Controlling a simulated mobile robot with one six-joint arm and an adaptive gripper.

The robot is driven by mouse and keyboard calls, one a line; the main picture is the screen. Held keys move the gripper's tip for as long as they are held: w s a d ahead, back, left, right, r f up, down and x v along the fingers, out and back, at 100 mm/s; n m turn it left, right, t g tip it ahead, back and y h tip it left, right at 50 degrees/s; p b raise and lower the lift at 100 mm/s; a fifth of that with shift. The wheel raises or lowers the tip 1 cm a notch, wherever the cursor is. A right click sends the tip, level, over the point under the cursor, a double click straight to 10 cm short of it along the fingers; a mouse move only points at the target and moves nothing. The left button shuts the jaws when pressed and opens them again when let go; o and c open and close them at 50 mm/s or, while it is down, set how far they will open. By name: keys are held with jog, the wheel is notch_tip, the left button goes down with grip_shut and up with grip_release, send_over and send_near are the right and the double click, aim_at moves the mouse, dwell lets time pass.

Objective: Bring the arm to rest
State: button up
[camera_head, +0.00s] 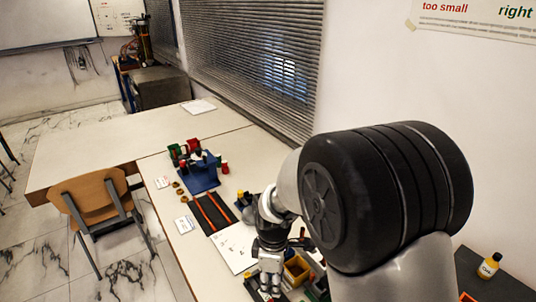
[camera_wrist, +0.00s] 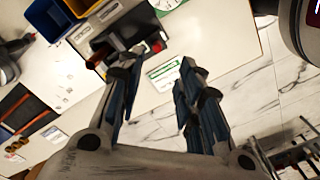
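My gripper (camera_head: 268,290) is low in the head view, beyond the large black-and-grey joint of my arm, above the near part of the table. In the wrist view my gripper (camera_wrist: 157,68) shows two blue-grey fingers with a clear gap between them. It is open and nothing is held in it. A white card with a green mark (camera_wrist: 165,74) shows below, beyond the gap. My arm is bent and hides part of the table in the head view.
The table (camera_head: 258,150) carries a blue rig (camera_head: 200,180), a black mat with red strips (camera_head: 207,214) and a yellow bin (camera_head: 296,270) near my gripper. A chair (camera_head: 96,206) stands left of it. A yellow-capped bottle (camera_head: 489,266) stands at right, by the wall.

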jog(key=s+d+r+m+t, duration=0.1)
jog(key=s+d+r+m, duration=0.3)
jog(key=r, duration=0.4)
jog(key=s+d+r+m+t, duration=0.1)
jog(key=s+d+r+m, duration=0.3)
jog(key=r, duration=0.3)
jog(key=s+d+r+m+t, duration=0.2)
jog(key=s+d+r+m, duration=0.2)
jog(key=s+m, duration=0.3)
jog(key=s+r, duration=0.1)
jog(key=s, duration=0.3)
jog(key=shift+s+d+m+t, duration=0.2)
jog(key=shift+s+m+t, duration=0.1)
jog(key=shift+m, duration=0.1)
